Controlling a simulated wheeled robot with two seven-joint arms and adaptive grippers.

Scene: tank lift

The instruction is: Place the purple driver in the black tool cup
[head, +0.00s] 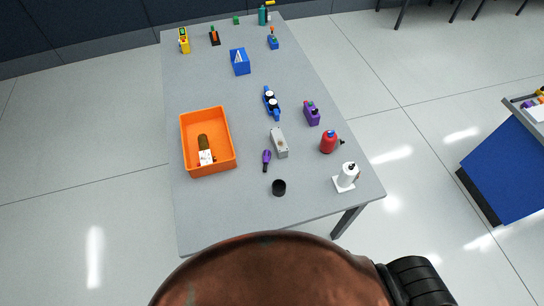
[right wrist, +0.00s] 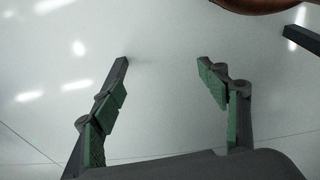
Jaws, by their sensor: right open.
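The purple driver (head: 266,160) lies on the grey table in the head view, to the right of an orange bin. The black tool cup (head: 279,187) stands near the table's front edge, a little nearer and to the right of the driver. They are apart, and the cup looks empty, though its inside is dark. My right gripper (right wrist: 162,78) is open and empty above the pale floor in the right wrist view, away from both. My left gripper is not in view.
The orange bin (head: 226,166) holds a brown-and-white item. A grey box (head: 279,142) stands just beyond the driver. A large brown rounded thing (head: 270,275) hides the area before the table. The front-left table is clear.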

